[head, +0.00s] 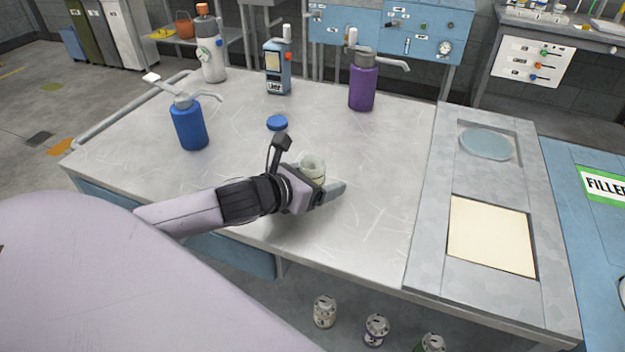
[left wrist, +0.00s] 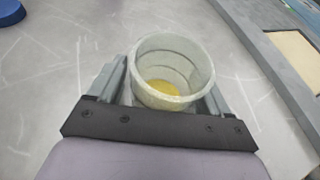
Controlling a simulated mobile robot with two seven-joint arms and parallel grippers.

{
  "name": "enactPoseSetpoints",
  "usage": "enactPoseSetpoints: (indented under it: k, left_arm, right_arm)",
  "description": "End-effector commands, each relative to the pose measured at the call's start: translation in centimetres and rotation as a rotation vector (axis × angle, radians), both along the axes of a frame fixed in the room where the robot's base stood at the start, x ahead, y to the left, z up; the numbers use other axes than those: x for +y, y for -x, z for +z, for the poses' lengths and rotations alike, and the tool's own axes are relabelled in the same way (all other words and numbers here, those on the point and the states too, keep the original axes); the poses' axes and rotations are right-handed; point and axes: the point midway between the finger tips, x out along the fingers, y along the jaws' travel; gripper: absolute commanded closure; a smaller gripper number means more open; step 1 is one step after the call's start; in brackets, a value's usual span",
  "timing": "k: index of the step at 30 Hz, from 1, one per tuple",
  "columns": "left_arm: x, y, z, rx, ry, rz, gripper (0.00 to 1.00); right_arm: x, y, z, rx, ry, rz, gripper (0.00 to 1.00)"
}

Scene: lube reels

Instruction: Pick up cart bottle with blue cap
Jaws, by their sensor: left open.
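An open, pale translucent jar (head: 312,166) stands upright on the metal cart top, with a little yellow stuff at its bottom in the left wrist view (left wrist: 172,60). A loose blue cap (head: 277,122) lies flat on the cart just behind the jar; its edge also shows in the left wrist view (left wrist: 9,11). My left gripper (head: 322,186) is open, with its fingers on both sides of the jar; whether they touch it I cannot tell. My right gripper is not in view.
A raised panel with a cream pad (head: 490,236) borders the right. Several small cans are below the front edge.

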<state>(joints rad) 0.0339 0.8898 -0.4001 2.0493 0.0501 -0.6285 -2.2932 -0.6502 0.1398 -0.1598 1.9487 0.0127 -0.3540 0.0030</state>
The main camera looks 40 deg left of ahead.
Motion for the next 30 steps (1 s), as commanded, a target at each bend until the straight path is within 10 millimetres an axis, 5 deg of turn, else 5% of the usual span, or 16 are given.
enactPoseSetpoints:
  k: [3, 9, 22, 30]
  left_arm:
    - [0.0, 0.0, 0.0, 0.0, 0.0, 0.0, 0.21]
    - [0.0, 0.0, 0.0, 0.0, 0.0, 0.0, 0.78]
    - [0.0, 0.0, 1.0, -0.004, -0.001, -0.002, 0.78]
    - [0.1, -0.1, 6.0, -0.009, -0.006, -0.002, 0.78]
  right_arm:
    - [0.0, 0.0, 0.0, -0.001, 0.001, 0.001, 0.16]
    - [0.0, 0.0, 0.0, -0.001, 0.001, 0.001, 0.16]
    - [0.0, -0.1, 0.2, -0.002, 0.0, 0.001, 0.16]
    - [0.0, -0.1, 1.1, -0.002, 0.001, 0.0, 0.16]
